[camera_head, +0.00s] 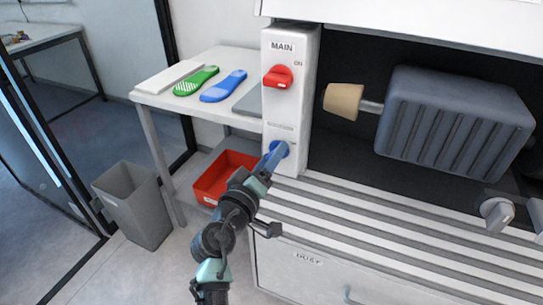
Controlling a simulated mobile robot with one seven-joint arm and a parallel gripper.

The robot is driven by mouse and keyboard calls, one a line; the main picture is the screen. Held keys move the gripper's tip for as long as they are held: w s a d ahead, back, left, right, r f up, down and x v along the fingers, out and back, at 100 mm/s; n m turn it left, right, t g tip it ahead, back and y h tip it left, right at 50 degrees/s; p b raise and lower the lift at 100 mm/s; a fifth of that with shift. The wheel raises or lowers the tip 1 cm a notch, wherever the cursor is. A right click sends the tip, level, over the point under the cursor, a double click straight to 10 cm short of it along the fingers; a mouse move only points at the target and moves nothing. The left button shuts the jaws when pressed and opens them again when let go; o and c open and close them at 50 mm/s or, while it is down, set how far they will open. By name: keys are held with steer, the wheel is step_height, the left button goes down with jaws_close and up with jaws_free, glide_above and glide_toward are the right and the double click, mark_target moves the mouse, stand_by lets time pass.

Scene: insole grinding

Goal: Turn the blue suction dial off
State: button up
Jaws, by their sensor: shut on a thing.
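The blue suction dial (281,148) is on the lower part of the white control panel (300,112), below the red main dial (278,77). My gripper (274,155) reaches up from below and is shut on the blue dial. The gripper covers much of the dial, so its exact turn angle cannot be read. The label above the blue dial is too small to read. The red dial has an "ON" mark at its upper right.
The grinding motor (455,125) with its tan cone (343,101) stands right of the panel, above a slatted grille (400,235). Left are a white table (150,98) with green (196,81) and blue (223,86) insoles, a red bin (212,178) and a grey bin (134,205).

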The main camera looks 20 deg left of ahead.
steer(key=shift+f+n+p, duration=0.2)
steer(key=shift+n+p, duration=0.8)
steer(key=shift+n, duration=2.9)
steer(key=shift+a, duration=0.1)
steer(key=o, duration=1.4)
steer(key=shift+s, duration=0.1)
steer(key=s, duration=1.3)
steer(key=shift+a, duration=0.2)
steer(key=shift+w, duration=0.1)
